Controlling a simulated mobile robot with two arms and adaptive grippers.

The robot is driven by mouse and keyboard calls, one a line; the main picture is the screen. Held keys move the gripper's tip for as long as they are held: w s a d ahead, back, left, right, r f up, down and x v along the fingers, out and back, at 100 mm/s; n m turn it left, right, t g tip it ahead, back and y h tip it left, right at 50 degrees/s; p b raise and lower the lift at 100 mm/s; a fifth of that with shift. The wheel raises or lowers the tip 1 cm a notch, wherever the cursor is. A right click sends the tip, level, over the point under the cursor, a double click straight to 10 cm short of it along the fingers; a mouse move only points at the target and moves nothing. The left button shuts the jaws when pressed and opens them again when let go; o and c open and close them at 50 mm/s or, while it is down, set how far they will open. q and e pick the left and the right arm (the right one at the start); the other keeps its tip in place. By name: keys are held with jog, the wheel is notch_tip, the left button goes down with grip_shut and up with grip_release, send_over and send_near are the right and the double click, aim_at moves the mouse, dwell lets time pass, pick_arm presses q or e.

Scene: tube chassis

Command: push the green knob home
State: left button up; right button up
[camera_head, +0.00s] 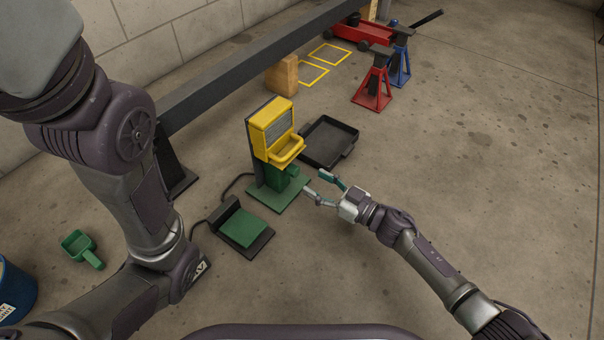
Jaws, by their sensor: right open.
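A yellow box-like unit (272,132) with a grey panel and a yellow tray stands upright on a green base plate (292,197). A dark green part (275,178) sits low under the yellow tray; a small rounded green end (293,171) on its right side looks like the knob, but it is too small to tell how far it sticks out. My right gripper (320,187) is open and empty just right of the green part, its fingers pointing left toward it with a small gap. My left arm crosses the left side; its gripper is out of view.
A black tray (328,162) lies behind my right gripper. A grey beam (220,84) runs behind. Red (374,85) and blue jack stands are farther back. The right floor is clear.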

jog(key=v, duration=0.3)
jog(key=shift+s+d, duration=0.2)
jog(key=shift+d, duration=0.05)
